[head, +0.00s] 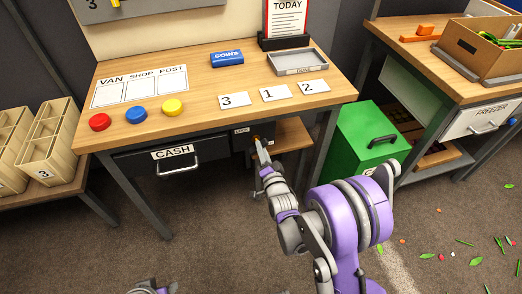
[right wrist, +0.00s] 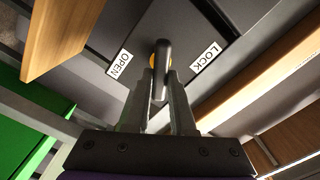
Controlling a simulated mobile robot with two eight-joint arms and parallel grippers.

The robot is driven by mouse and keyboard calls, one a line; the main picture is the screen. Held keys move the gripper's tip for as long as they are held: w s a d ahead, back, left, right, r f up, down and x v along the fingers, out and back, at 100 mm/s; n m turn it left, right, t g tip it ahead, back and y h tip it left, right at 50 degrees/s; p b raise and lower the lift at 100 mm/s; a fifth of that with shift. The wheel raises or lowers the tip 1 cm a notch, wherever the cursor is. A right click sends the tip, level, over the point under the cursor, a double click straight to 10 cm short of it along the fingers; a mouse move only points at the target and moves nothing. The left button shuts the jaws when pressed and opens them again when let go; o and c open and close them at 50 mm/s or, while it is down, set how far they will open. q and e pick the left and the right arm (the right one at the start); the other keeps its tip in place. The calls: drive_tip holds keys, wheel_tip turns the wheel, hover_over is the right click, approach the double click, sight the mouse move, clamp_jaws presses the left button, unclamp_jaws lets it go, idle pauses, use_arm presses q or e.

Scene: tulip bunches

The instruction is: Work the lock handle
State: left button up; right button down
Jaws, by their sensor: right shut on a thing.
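The lock handle (right wrist: 161,60) is a dark bar with a yellow-orange hub behind it. It is on a dark lock box (head: 241,140) under the tabletop, to the right of the cash drawer (head: 178,165). My right gripper (head: 264,154) is at the box front. In the right wrist view its fingers (right wrist: 160,98) are shut on the handle, one on each side. The OPEN label (right wrist: 119,64) and the LOCK label (right wrist: 206,57) are on either side of the handle, which points between them. The gripper hides part of the box in the head view.
The wooden table (head: 215,85) carries red, blue and yellow discs, number cards and a grey tray (head: 302,62). A green box (head: 366,138) stands to the right of the table's leg. A low wooden shelf (head: 290,134) is right of the lock box.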

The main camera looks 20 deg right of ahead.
drive_tip(key=shift+f+m+b, duration=0.2)
drive_tip(key=shift+m+b, duration=0.55)
drive_tip(key=shift+m, duration=2.55)
drive_tip(key=c, duration=0.8)
unclamp_jaws()
drive_tip(key=shift+o, duration=0.2)
drive_tip(key=shift+s, duration=0.1)
drive_tip(key=s, duration=1)
drive_tip(key=shift+s, duration=0.3)
